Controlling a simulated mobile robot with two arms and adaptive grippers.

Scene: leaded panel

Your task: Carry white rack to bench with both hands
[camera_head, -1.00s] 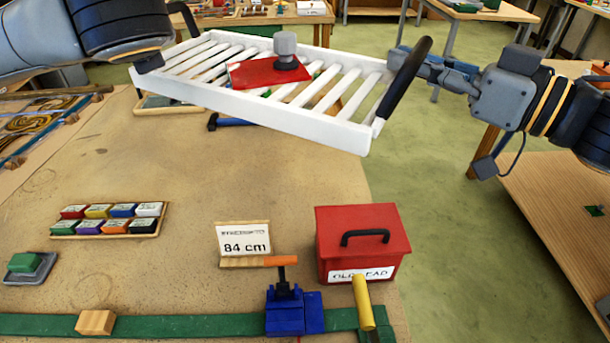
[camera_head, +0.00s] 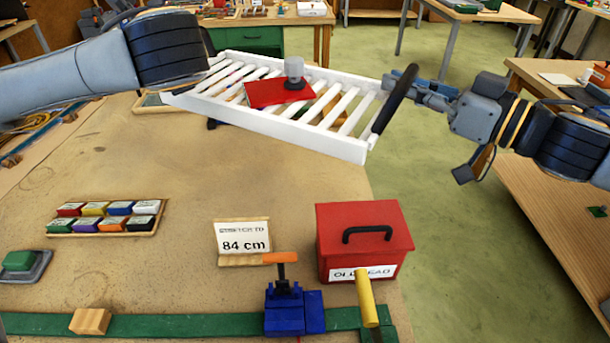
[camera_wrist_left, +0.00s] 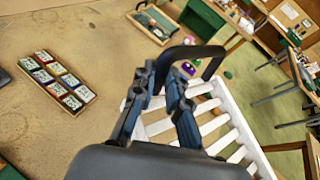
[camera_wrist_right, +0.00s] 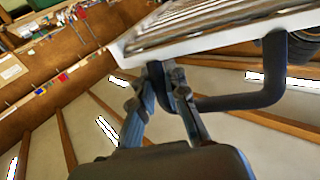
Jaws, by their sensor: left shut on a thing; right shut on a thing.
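The white slatted rack (camera_head: 345,146) is held in the air above the far part of the bench (camera_head: 150,165), its right end reaching past the bench edge. A red piece (camera_head: 275,93) with a grey knob (camera_head: 294,68) lies on its slats. My right gripper (camera_head: 393,82) is shut on the black handle at the rack's right end; this handle shows in the right wrist view (camera_wrist_right: 255,101). My left gripper (camera_wrist_left: 165,82) is shut on the black handle (camera_wrist_left: 212,58) at the other end, seen in the left wrist view. In the head view my left arm hides that grip.
On the bench stand a red box (camera_head: 365,240), an 84 cm sign (camera_head: 243,237), a blue clamp (camera_head: 290,308) and a tray of coloured blocks (camera_head: 105,217). The bench middle is clear. Another wooden bench (camera_head: 560,210) stands at the right across green floor (camera_head: 440,220).

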